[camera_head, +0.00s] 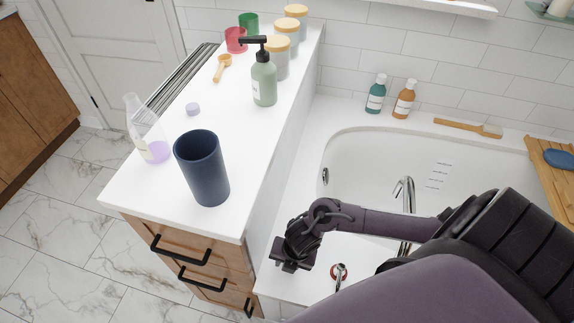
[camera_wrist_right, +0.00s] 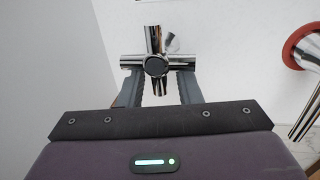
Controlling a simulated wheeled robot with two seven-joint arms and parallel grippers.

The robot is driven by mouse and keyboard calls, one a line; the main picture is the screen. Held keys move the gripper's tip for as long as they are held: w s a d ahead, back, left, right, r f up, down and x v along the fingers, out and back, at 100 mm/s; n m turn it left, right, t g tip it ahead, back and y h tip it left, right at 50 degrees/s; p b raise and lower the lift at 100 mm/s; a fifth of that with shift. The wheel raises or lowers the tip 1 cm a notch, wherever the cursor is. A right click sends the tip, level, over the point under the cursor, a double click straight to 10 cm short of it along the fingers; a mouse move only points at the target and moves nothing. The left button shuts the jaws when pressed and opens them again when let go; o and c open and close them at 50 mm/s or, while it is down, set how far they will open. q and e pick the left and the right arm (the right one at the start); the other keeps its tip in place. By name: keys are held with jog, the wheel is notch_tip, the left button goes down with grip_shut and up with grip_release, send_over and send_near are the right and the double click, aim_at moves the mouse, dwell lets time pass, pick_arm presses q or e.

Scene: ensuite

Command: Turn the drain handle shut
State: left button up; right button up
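A chrome cross-shaped handle (camera_wrist_right: 157,65) with a dark round cap shows in the right wrist view, over a white surface. My right gripper (camera_wrist_right: 160,84) is open there, with one grey finger on each side of the handle's near arm. A gap shows between the fingers and that arm; whether either touches the crossbar I cannot tell. In the head view my right gripper (camera_head: 292,256) points down over the white ledge at the tub's near left corner and hides the handle. My left gripper is not in view.
A chrome fitting with a red ring (camera_head: 340,273) stands just right of my right gripper. A chrome faucet (camera_head: 405,195) rises by the white bathtub (camera_head: 350,160). A white counter (camera_head: 140,187) to the left holds a dark blue cup (camera_head: 202,168) and a soap dispenser (camera_head: 264,82).

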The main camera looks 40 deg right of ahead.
jog(key=c, duration=0.4)
grip_shut()
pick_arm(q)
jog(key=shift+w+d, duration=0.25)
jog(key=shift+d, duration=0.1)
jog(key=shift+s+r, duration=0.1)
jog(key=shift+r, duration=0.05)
